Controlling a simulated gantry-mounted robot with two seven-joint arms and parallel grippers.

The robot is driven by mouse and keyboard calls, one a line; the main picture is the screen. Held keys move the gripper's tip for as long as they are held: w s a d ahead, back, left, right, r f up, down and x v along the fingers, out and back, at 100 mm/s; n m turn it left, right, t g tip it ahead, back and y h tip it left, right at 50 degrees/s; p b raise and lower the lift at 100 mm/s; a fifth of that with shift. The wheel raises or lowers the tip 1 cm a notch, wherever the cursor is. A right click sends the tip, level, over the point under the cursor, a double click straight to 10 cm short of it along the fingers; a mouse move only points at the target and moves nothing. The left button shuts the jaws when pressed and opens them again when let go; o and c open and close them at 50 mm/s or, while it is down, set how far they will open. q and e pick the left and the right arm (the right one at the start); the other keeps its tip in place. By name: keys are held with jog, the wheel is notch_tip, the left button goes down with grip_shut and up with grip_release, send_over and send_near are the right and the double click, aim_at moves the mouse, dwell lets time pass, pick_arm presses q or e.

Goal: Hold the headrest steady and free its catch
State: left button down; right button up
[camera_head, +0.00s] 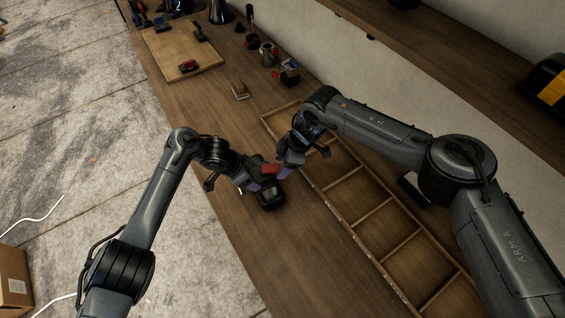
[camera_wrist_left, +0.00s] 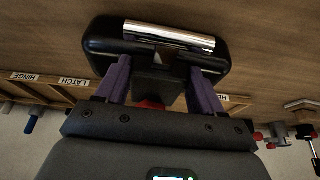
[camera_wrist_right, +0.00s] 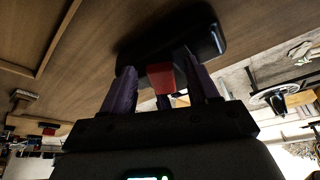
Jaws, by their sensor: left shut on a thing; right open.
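The black headrest (camera_head: 271,201) is at the middle of the wooden bench, in front of both grippers. In the left wrist view the headrest (camera_wrist_left: 100,46) has a chrome bar across it and a black block between my fingers. My left gripper (camera_head: 260,185) is shut on the headrest at this block. The red catch (camera_wrist_right: 160,75) shows in the right wrist view beside the headrest, between the purple fingers of my right gripper (camera_head: 284,172). That gripper is open, with gaps around the catch. In the head view the red catch (camera_head: 270,169) is partly hidden by the grippers.
A divided wooden tray (camera_head: 350,182) runs along the right of the bench; labels HINGE and LATCH show in the left wrist view. A wooden board (camera_head: 165,50) with small parts and several tools lie at the far end. The bench front is clear.

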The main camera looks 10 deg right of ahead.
pick_arm(q)
jog(key=shift+r, duration=0.1)
pick_arm(e)
jog(key=shift+c, duration=0.4)
jog(key=c, duration=1)
pick_arm(q)
jog(key=shift+w, duration=0.1)
pick_arm(e)
jog(key=shift+w+f+n+g, duration=0.1)
jog(key=shift+w+n+g, duration=0.45)
jog(key=shift+n, duration=0.55)
pick_arm(q)
jog(key=shift+d, duration=0.1)
pick_arm(e)
jog(key=n, duration=0.1)
jog(key=w+n+g, duration=0.1)
jog(key=shift+w+a+n, duration=0.2)
jog(key=shift+w+n, duration=0.05)
jog(key=shift+n, duration=0.15)
